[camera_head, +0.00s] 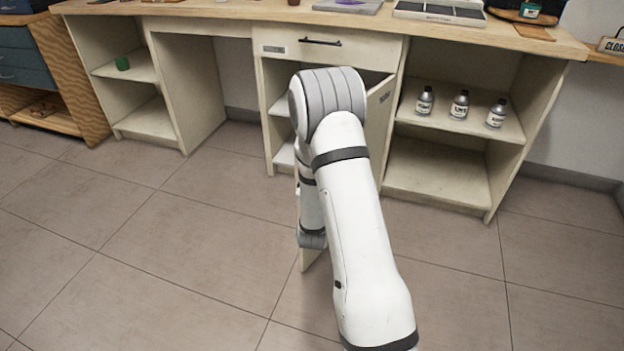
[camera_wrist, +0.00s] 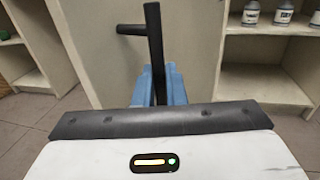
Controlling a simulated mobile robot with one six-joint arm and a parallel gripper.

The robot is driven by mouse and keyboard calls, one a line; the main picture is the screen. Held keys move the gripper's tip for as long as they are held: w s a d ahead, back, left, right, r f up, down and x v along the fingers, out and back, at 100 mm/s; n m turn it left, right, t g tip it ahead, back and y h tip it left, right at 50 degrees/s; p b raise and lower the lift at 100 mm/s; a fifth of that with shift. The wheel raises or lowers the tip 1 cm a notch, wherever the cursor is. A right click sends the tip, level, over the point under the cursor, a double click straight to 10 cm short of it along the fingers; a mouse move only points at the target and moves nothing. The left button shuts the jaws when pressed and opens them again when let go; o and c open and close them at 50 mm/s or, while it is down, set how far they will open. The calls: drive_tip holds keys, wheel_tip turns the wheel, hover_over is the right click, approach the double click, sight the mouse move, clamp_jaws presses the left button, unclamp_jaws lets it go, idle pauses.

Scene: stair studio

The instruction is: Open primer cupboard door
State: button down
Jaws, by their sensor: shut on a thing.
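The primer cupboard door (camera_head: 379,112) is a cream panel under a drawer, mostly hidden behind my arm in the head view. It stands swung out from the cupboard, with shelves (camera_head: 283,154) showing inside to its left. A small dark label is on the door near its top. In the wrist view the door (camera_wrist: 95,55) fills the middle, with a black vertical bar handle (camera_wrist: 154,40) on it. My gripper (camera_wrist: 158,88) has blue fingers shut on the lower part of this handle. In the head view the gripper and handle are hidden by my arm.
A drawer with a black handle (camera_head: 320,42) sits above the cupboard. To the right, an open shelf holds grey bottles (camera_head: 459,105). To the left are a knee space and an open shelf with a green item (camera_head: 122,63). The tiled floor (camera_head: 160,250) in front is clear.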

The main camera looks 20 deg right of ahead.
drive_tip(key=shift+s+d, duration=0.15)
drive_tip(key=shift+s, duration=0.05)
drive_tip(key=c, duration=1.6)
unclamp_jaws()
drive_tip(key=shift+w, duration=0.1)
drive_tip(key=p+v, duration=0.1)
drive_tip(key=v, duration=0.6)
drive_tip(key=shift+s, duration=0.35)
drive_tip(key=shift+c, duration=0.4)
